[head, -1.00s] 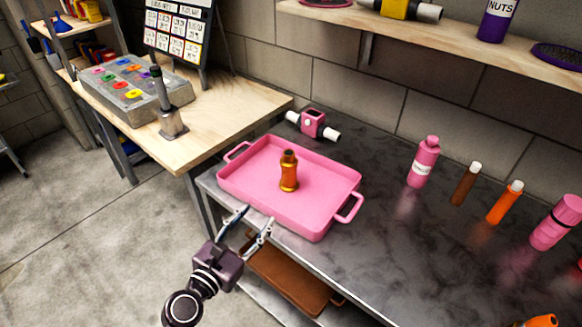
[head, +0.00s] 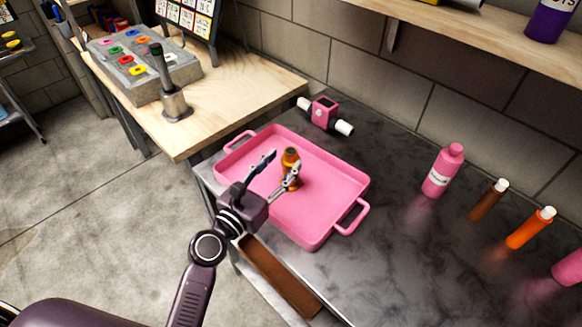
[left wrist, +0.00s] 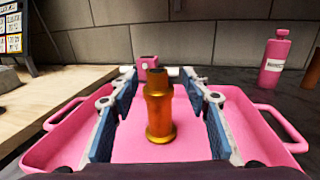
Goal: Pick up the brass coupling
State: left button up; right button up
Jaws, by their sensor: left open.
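The brass coupling (head: 290,157) stands upright in the pink tray (head: 330,199) on the dark counter. In the head view my left gripper (head: 279,168) partly hides its lower part. In the left wrist view the coupling (left wrist: 159,108) is an orange-gold piece with a darker brown top, standing between the two blue-padded fingers of my open left gripper (left wrist: 160,105). A gap shows on each side of it, so neither finger appears to touch it. My right gripper is not in view.
A pink filter housing with white ends (head: 325,115) lies behind the tray. A pink bottle (head: 443,171), a brown tube (head: 488,200) and an orange tube (head: 531,228) stand to the right. A wooden table (head: 220,108) adjoins at left. The tray walls surround the coupling.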

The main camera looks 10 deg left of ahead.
aim_at(287, 156)
pick_arm(q)
jog(key=x, duration=0.4)
jog(key=shift+w+a+f, duration=0.1)
jog(key=shift+a+f, duration=0.05)
jog(key=shift+a, duration=0.1)
jog(key=shift+w+d, duration=0.1)
jog(key=shift+w, duration=0.25)
jog(key=c, duration=0.7)
grip_shut()
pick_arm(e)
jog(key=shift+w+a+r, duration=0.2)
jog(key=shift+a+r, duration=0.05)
